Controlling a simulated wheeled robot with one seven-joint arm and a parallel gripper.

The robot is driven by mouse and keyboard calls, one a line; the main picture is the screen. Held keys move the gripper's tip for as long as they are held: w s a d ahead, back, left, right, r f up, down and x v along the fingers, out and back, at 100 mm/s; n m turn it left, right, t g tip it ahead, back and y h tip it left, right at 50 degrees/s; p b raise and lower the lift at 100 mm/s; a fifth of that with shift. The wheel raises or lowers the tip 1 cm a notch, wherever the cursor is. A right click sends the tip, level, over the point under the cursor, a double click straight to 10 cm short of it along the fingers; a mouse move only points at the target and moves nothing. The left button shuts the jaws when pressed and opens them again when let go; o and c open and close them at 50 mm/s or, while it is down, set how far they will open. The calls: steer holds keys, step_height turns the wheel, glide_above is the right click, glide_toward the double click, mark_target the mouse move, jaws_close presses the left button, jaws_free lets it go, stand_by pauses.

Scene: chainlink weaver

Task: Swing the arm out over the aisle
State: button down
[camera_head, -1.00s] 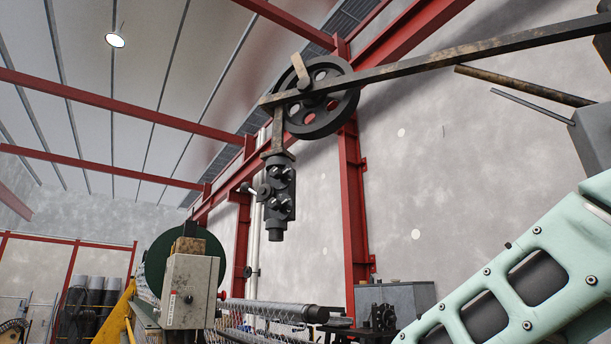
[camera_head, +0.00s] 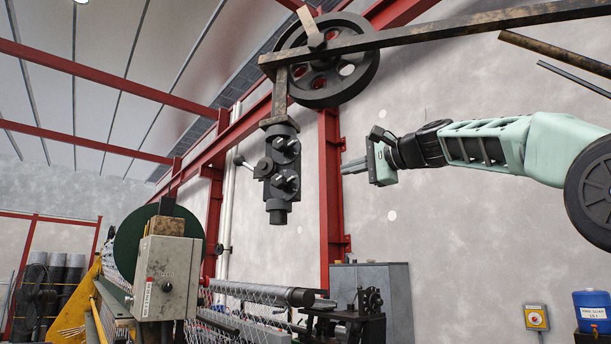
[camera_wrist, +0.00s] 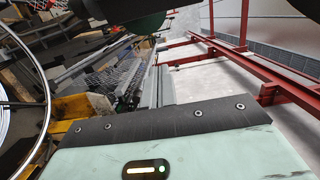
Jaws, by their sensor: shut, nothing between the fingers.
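My gripper (camera_head: 346,167) is raised in the upper right half of the head view, pointing left. Its fingers are together and hold nothing. In that picture it appears right of the red column and the hanging dark tool head, in front of the grey wall; the depth between them is hard to tell. My pale green arm reaches in from the right edge. The wrist view shows my pale green housing and a dark strip, with the fingers not visible. The aisle is not clearly visible as floor in either view.
A dark block (camera_head: 281,175) hangs from an overhead bar (camera_head: 430,36) by a spoked wheel (camera_head: 351,50). Below are a control box (camera_head: 165,272), wire mesh (camera_head: 250,300) and a grey cabinet (camera_head: 395,290). A blue drum (camera_head: 592,303) stands at lower right.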

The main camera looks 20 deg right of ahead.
stand_by(0.3)
steer(key=w+a+p, duration=0.5)
steer(key=a+p, duration=0.2)
steer(key=shift+w+a, duration=0.3)
stand_by(0.4)
